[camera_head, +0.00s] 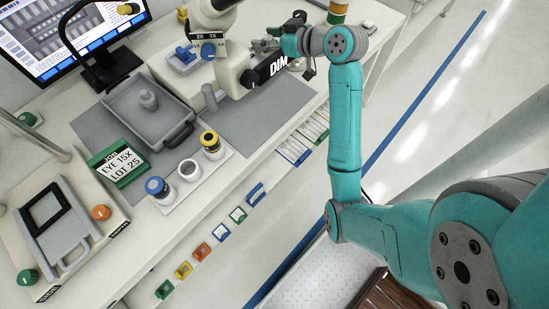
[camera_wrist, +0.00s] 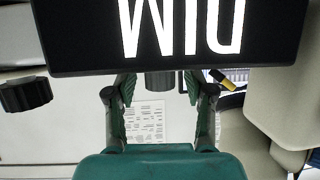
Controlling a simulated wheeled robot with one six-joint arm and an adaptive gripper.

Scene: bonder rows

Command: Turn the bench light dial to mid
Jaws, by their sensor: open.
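A black plate marked DIM (camera_head: 278,67) stands by the microscope in the head view. In the wrist view the same plate (camera_wrist: 180,35) fills the top, its letters upside down. A dark grey knob (camera_wrist: 160,82) shows just below the plate, between my fingers; it seems to be the bench light dial. Its upper part and any pointer are hidden, so I cannot tell its setting. My gripper (camera_wrist: 160,108) is open, one finger on each side of the knob, with gaps visible and no clear contact. In the head view my gripper (camera_head: 268,43) is beside the microscope, partly hidden.
The white microscope (camera_head: 228,62) stands close to my gripper's left. A black knob (camera_wrist: 26,94) shows at left in the wrist view. A grey tray (camera_head: 125,103), a green lot sign (camera_head: 118,163) and several jars occupy the bench. The floor aisle at right is clear.

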